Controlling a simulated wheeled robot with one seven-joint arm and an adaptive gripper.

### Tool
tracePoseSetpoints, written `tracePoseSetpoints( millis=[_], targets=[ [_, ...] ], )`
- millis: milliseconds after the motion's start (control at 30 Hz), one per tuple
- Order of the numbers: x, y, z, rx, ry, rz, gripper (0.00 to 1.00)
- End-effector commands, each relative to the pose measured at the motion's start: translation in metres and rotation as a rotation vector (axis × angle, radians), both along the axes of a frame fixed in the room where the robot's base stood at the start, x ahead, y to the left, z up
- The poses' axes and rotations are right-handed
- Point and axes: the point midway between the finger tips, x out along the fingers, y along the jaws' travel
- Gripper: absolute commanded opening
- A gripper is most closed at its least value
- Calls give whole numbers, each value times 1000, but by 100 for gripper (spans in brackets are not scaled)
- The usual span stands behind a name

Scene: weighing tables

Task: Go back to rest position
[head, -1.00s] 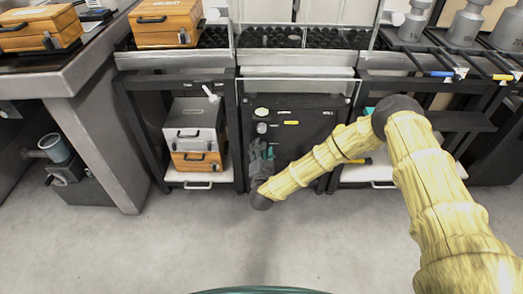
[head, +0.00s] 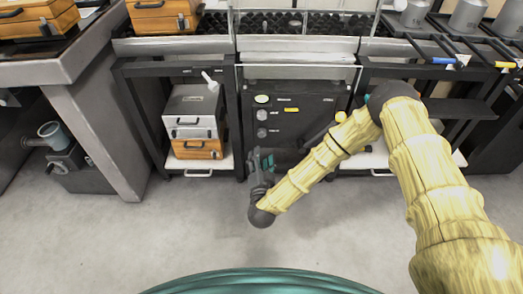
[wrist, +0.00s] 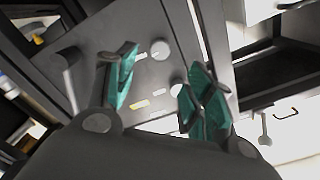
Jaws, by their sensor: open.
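My gripper (head: 262,160) is at the end of my yellow-sleeved arm, in the middle of the head view, in front of the dark cabinet panel (head: 290,128). In the wrist view my gripper (wrist: 160,90) shows two teal-padded fingers spread apart with nothing between them. Behind the fingers is the grey panel (wrist: 150,60) with round knobs and a yellow label. The fingers look apart from the panel, though the exact distance is hard to tell.
A silver case (head: 193,108) sits on an orange case (head: 197,148) on a low shelf at left. A grey workbench (head: 90,85) stands further left. Metal weights (head: 468,17) stand at upper right. The grey floor (head: 190,235) in front is clear.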

Motion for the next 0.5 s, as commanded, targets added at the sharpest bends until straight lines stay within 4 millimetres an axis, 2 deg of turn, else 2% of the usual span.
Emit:
tracePoseSetpoints(
  millis=[167, 500],
  targets=[
    [-10, 0, 0, 0, 0, 0, 53],
    [-11, 0, 0, 0, 0, 0, 53]
  ],
)
